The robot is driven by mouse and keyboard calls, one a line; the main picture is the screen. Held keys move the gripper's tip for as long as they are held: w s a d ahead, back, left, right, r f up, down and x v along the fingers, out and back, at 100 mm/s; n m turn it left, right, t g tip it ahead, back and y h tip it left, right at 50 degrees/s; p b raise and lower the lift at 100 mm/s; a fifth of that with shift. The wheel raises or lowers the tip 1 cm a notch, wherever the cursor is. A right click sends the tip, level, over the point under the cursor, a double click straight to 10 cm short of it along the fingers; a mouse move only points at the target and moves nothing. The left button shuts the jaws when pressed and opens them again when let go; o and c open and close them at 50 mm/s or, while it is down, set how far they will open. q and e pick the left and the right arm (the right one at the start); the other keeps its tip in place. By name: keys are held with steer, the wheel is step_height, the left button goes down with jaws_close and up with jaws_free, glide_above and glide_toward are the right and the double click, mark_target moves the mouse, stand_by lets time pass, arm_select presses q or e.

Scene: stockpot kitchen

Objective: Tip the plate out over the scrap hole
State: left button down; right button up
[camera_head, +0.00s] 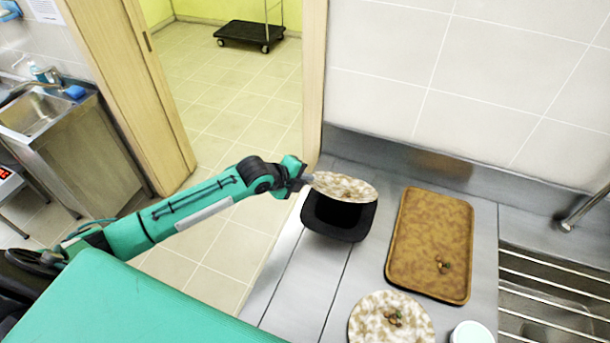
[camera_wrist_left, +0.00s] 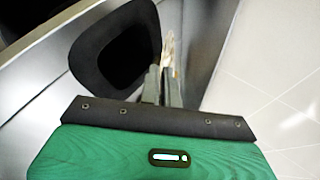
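My left gripper (camera_head: 307,179) is shut on the edge of a mottled white-and-brown plate (camera_head: 345,187). It holds the plate above the back part of the black-rimmed scrap hole (camera_head: 340,222) in the steel counter. No scraps show on the visible face of this plate. In the left wrist view the plate (camera_wrist_left: 168,52) is seen nearly edge-on between the fingers (camera_wrist_left: 161,84), beside the dark scrap hole (camera_wrist_left: 115,47). How far it is tilted is hard to tell. My right gripper is not in view.
A brown tray (camera_head: 425,235) with a few scraps lies right of the hole. Another mottled plate (camera_head: 365,323) with scraps on it and a white round item (camera_head: 472,333) are at the front. A sink with bars (camera_head: 545,290) is at the right. A wall (camera_head: 470,90) rises behind.

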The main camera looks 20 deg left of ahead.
arm_select(q)
steer(key=r+g+p, duration=0.2)
steer(key=p, duration=0.1)
steer(key=w+r+n+g+p, duration=0.1)
steer(key=r+g+p, duration=0.1)
steer(key=p, duration=0.2)
steer(key=shift+w+r, duration=0.1)
steer(key=shift+r, duration=0.1)
steer(key=shift+w+r+g+p, duration=0.1)
steer(key=shift+r+g+p, duration=0.15)
steer(key=shift+g+p, duration=0.35)
steer(key=shift+w+g, duration=0.1)
steer(key=shift+g, duration=0.2)
steer(key=shift+w+r+n+g, duration=0.15)
steer(key=shift+r+n+g, duration=0.35)
steer(key=shift+g, duration=0.4)
steer(key=shift+r, duration=0.1)
